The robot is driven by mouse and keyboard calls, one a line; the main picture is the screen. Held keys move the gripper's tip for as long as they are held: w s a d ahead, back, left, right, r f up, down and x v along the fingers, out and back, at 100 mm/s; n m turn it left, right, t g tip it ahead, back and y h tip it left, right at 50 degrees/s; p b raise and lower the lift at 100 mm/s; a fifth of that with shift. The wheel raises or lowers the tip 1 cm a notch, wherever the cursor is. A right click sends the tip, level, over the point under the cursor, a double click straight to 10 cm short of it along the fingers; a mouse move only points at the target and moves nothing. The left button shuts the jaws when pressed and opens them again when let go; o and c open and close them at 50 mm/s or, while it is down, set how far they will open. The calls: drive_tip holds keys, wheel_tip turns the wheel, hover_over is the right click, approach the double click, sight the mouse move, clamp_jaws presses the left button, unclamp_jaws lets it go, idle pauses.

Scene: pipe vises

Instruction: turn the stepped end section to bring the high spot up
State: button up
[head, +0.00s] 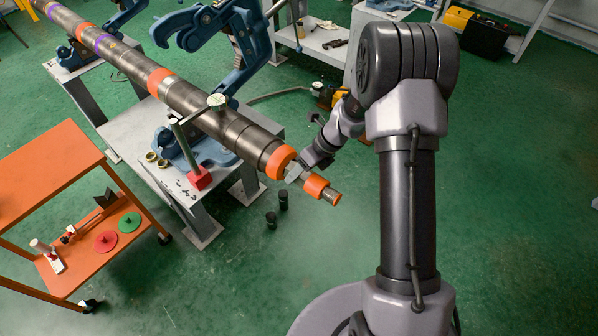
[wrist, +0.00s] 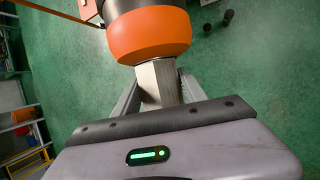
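The stepped end section (head: 316,185) is at the near right end of a long dark pipe (head: 235,132) in the head view. It has orange bands and a bare metal tip. In the wrist view a grey, flat-sided metal part (wrist: 160,82) of it runs below a wide orange collar (wrist: 150,35). My gripper (head: 293,173) is at this part, just past the collar. In the wrist view its fingers (wrist: 160,92) lie along both sides with no clear gap. A dial gauge (head: 216,101) stands over the pipe on a post with a red base (head: 199,179). Its reading is too small to tell.
Blue vises (head: 205,150) on grey stands carry the pipe. An orange cart (head: 45,180) with red and green discs stands at left. Two small dark cylinders (head: 277,208) are on the floor below the pipe end. Green floor is clear at lower middle and right.

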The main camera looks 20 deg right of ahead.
drive_tip(key=c, duration=0.8)
drive_tip(key=shift+h+b, duration=0.3)
drive_tip(key=shift+b, duration=0.05)
drive_tip(key=t+h+b, duration=0.1)
drive_tip(key=b, duration=0.1)
drive_tip(key=n+t+h+b, duration=0.1)
drive_tip(key=b, duration=0.1)
drive_tip(key=shift+s+a+f+h, duration=0.1)
drive_tip(key=shift+a+f+h, duration=0.1)
drive_tip(key=shift+h, duration=0.2)
drive_tip(key=n+t+h+b, duration=0.1)
drive_tip(key=t+h+b, duration=0.2)
drive_tip(key=b, duration=0.3)
drive_tip(key=shift+s+a+f+t+h+b, duration=0.1)
drive_tip(key=shift+t+h+b, duration=0.2)
drive_tip(key=shift+h, duration=0.3)
drive_tip(key=shift+s+n+t+h+b, duration=0.1)
drive_tip(key=shift+n+t+h+b, duration=0.4)
drive_tip(key=shift+t+h+b, duration=0.65)
drive_tip(key=n+t+h, duration=0.1)
drive_tip(key=t+h, duration=0.2)
drive_tip(key=shift+t+h, duration=0.35)
